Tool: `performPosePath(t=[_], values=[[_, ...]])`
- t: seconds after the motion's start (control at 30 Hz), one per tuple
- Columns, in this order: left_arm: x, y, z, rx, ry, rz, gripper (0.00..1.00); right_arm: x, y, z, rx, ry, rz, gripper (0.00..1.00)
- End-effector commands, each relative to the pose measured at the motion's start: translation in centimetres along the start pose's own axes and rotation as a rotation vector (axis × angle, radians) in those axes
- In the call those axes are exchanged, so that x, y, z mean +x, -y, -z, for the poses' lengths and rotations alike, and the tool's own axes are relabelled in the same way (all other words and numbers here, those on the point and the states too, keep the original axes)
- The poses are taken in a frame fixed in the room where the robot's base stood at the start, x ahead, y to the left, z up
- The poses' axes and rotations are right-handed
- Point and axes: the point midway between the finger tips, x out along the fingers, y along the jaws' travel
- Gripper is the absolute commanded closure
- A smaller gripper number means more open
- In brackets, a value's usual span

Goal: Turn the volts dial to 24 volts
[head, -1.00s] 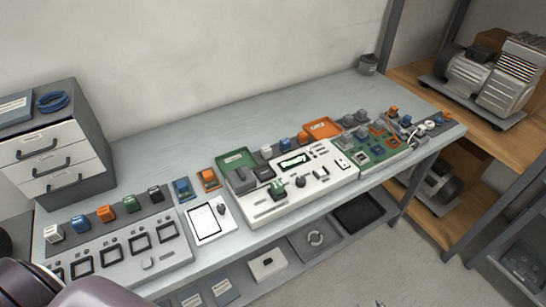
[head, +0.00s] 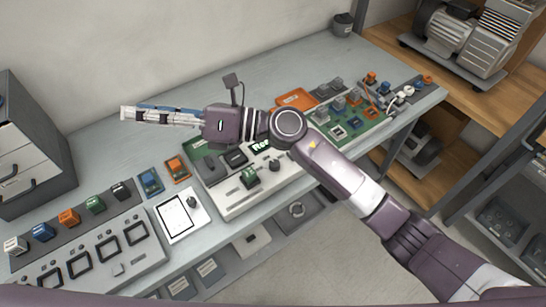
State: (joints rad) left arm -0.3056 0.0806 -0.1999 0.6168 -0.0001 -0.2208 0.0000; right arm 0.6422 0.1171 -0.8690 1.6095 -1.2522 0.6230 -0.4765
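The grey-white control unit (head: 235,203) on the workbench has a lit green-on-black display (head: 262,145), partly hidden by my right arm. A small dark knob (head: 274,166) sits on its face near a green block-like control (head: 250,178). Another dark knob (head: 191,202) is on the white-screened panel left of it. I cannot read any volts label, so which knob is the volts dial is unclear. My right gripper (head: 132,114) points left above the back of the bench, apart from both knobs. It is seen side-on, so its opening is unclear. My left gripper is out of view.
A socket panel (head: 130,262) with several coloured blocks behind it is at the front left. A green circuit board (head: 375,125) and an orange tray (head: 296,98) are at the right. Drawers (head: 22,160) stand left.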

Motion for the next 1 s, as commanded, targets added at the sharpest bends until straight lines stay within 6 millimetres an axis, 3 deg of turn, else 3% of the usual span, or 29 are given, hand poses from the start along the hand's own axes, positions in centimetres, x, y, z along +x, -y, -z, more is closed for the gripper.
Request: performPosePath(t=[0.07, 0.13, 0.2, 0.27, 0.4, 0.5, 0.6, 0.77, 1.0], values=[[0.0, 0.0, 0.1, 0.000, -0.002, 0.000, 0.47, 0.3, 1.4, 4.1, -0.169, -0.254, 0.013, 0.60], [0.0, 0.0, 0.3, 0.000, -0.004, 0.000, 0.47, -1.1, 3.7, 7.7, -0.300, -0.488, 0.035, 0.60], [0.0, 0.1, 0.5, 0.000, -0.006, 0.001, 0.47, -3.9, 6.6, 10.2, -0.414, -0.727, 0.071, 0.60], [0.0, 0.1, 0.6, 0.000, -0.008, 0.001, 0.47, -7.2, 9.3, 11.3, -0.492, -0.930, 0.112, 0.60], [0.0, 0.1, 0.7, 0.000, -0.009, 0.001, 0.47, -16.1, 14.3, 10.3, -0.591, -1.340, 0.233, 0.60], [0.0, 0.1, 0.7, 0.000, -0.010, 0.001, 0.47, -21.3, 15.9, 8.1, -0.605, -1.545, 0.311, 0.60], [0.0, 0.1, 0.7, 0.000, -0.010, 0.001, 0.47, -24.5, 16.4, 6.4, -0.598, -1.664, 0.364, 0.60], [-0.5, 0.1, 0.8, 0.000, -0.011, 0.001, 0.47, -26.1, 16.9, 6.1, -0.588, -1.720, 0.386, 0.60], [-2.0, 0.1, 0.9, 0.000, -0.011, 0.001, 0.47, -26.5, 18.8, 9.2, -0.585, -1.716, 0.381, 0.60]])
